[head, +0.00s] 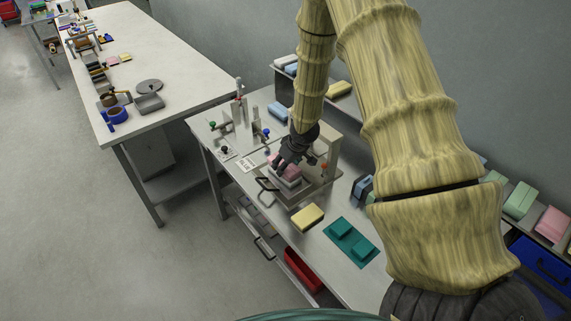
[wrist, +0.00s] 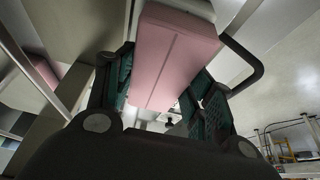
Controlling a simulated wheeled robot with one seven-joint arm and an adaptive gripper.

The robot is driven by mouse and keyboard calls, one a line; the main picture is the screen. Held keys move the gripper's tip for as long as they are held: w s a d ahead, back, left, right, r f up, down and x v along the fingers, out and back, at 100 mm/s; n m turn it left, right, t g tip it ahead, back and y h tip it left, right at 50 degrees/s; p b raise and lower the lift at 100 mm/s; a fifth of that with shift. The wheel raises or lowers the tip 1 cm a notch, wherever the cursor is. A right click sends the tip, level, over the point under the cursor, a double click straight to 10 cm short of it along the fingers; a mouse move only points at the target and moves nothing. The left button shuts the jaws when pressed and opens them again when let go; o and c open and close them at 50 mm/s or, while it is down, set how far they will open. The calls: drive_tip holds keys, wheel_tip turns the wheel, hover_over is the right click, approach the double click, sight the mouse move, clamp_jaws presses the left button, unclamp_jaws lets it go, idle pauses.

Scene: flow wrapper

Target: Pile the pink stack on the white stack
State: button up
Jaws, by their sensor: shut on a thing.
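The pink stack (wrist: 172,55) is a pink block with a seam along its middle, held between the two fingers of my gripper (wrist: 165,98) in the wrist view. In the head view my gripper (head: 285,162) points down over the machine on the near bench, with the pink stack (head: 291,173) at its fingertips. A pale, whitish-grey block (head: 289,184) shows right below the pink one and may be the white stack. I cannot tell whether the two touch. The fingers hide part of both.
A machine frame with a clear guard and a black handle (head: 266,184) stands close around my gripper. A yellow block (head: 308,216) and a teal mat (head: 351,242) with teal blocks lie nearer on the bench. Another pink thing (wrist: 43,70) shows at left in the wrist view.

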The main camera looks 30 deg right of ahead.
drive_tip(key=shift+f, duration=0.15)
drive_tip(key=o, duration=0.9)
drive_tip(key=shift+c, duration=0.2)
drive_tip(key=v, duration=1.2)
